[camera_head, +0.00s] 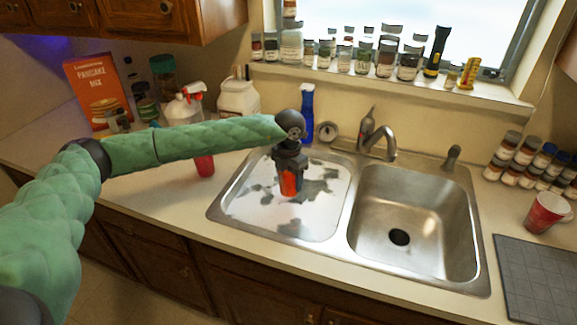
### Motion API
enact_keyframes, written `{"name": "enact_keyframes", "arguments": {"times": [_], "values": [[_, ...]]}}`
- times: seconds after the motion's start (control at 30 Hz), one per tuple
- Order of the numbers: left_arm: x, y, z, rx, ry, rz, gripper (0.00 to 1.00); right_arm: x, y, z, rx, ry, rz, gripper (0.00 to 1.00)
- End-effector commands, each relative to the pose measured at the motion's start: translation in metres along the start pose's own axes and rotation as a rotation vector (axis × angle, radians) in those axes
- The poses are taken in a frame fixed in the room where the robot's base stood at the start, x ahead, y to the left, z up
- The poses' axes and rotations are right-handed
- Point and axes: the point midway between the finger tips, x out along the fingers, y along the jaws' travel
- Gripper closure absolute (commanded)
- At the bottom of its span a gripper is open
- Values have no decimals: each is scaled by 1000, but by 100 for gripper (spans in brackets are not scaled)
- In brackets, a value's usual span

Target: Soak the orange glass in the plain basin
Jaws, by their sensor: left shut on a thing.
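My left gripper (290,168) points down and is shut on the orange glass (289,185). It holds the glass upright in front of the left basin (240,215), whose inside looks white with grey patches, like suds. I cannot tell how far the glass is above that surface or whether it touches it. The plain basin (425,222) is to the right, bare metal with a dark drain, and looks empty. The gripper hides part of the glass. My right gripper is out of view.
The faucet (375,138) stands behind the divider between the basins. A blue spray bottle (307,115) is behind the left basin. A red cup (204,165) is below my left arm. Another red cup (547,212), spice jars (530,155) and a grey mat (540,280) are at right.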

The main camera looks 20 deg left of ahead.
Motion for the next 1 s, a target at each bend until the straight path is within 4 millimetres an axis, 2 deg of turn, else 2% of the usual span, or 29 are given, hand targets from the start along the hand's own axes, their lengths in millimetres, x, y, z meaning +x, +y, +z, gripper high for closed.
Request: {"name": "enact_keyframes", "arguments": {"times": [0.3, 0.5, 0.7, 1.0], "values": [[-10, 11, 10, -568, -2, 3, 71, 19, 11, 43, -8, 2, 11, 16], [-12, 16, 14, -829, -4, 4, 71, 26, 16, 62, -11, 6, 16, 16], [-12, 18, 15, -938, -5, 5, 71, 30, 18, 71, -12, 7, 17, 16], [-12, 18, 16, -947, -5, 5, 71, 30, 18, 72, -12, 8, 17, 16]]}}
